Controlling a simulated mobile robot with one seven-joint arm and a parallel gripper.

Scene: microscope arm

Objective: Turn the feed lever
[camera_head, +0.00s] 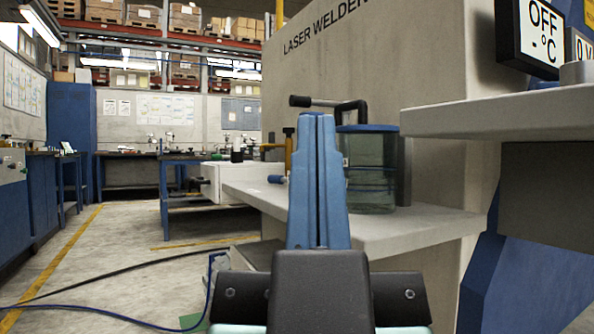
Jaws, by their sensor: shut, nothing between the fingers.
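A lever with a black grip (300,101) and a thin rod shows in the middle of the view, in front of the beige machine; it looks like the feed lever. Its rod runs roughly level to the right into a dark bent piece above a blue-lidded clear container. My gripper (317,118) points away from me, with its two blue fingers shut together and nothing between them. Its tips appear just below the lever's rod in the picture. I cannot tell how far apart they are in depth, and no contact is visible. The fingers hide part of what lies behind them.
The clear container (371,175) stands on a pale shelf (430,225) right of my fingers. A thicker ledge (500,112) juts out at the right, below an "OFF" display (541,30). A yellow post (288,150) stands left of my fingers. Cables cross the open floor at left.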

